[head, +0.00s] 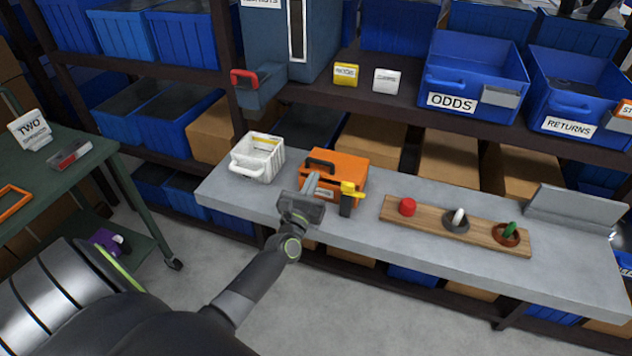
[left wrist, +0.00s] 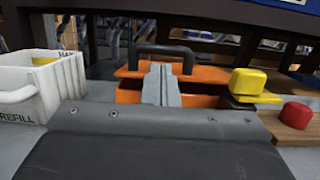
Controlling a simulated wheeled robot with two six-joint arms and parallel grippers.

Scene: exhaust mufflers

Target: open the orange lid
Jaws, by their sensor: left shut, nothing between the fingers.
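The orange box with its orange lid (head: 345,164) stands on the grey bench; the lid also shows in the left wrist view (left wrist: 208,75). A black handle (head: 320,163) is on the lid. A yellow and black latch-like piece (head: 350,192) is at the box's front right. My left gripper (head: 311,183) is shut and empty at the box's front, its fingers pointing at the lid's front edge below the handle. In the left wrist view the closed fingers (left wrist: 161,84) hide part of the lid edge; I cannot tell whether they touch it. My right gripper is not in view.
A white REFILL bin (head: 257,158) stands left of the box. A wooden board (head: 440,222) with red, white and green pieces lies to the right. A shelf with blue bins (head: 470,75) is behind. A green table (head: 60,190) is at far left.

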